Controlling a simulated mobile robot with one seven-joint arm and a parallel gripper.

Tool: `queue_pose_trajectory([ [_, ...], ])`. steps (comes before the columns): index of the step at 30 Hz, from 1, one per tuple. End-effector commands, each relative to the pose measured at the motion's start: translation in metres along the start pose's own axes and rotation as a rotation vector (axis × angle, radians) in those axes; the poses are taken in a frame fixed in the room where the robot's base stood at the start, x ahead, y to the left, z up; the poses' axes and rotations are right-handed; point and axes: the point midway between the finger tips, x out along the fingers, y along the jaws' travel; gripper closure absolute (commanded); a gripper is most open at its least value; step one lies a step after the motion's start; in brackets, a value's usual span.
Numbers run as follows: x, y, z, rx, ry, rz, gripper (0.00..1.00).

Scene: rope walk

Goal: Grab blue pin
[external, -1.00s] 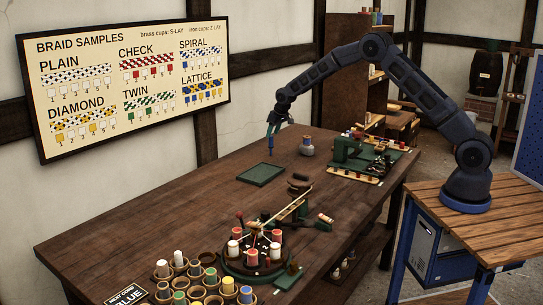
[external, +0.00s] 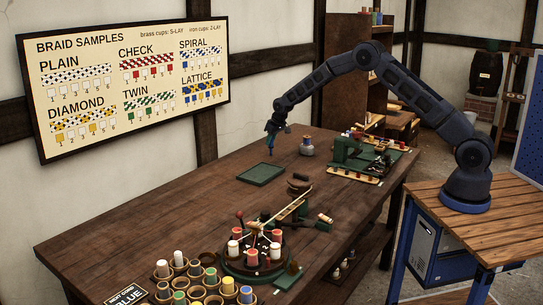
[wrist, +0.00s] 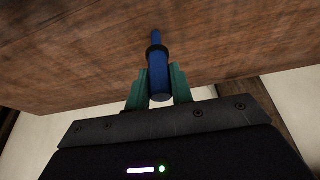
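The blue pin (wrist: 160,78) is between the two green fingers of my gripper (wrist: 159,90) in the wrist view. It has a dark collar and a thinner tip that points away from the gripper. The fingers are close against its sides, and my gripper is shut on it. In the external view my gripper (external: 272,132) is over the far left part of the workbench, with the pin (external: 271,150) hanging below it, roughly upright. At this size I cannot tell whether its tip touches the bench.
A green tray (external: 261,173) lies on the workbench (external: 150,226) just in front of the gripper. A small grey jar (external: 307,146) and a green machine (external: 352,154) stand to the right. A braiding stand (external: 256,262) and several bobbins in cups (external: 196,278) fill the near end.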

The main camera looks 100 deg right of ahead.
Motion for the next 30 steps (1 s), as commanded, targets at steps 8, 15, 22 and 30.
queue_pose_trajectory([
  [8, 0.0, 0.0, 0.0, 0.0, 0.0, 0.0, 0.99],
  [15, -0.016, 0.0, -0.007, 0.0, 0.003, 0.0, 0.99],
  [22, -0.063, 0.001, -0.027, 0.0, 0.005, 0.0, 0.99],
  [30, -0.127, 0.002, -0.053, 0.0, 0.004, -0.001, 0.99],
])
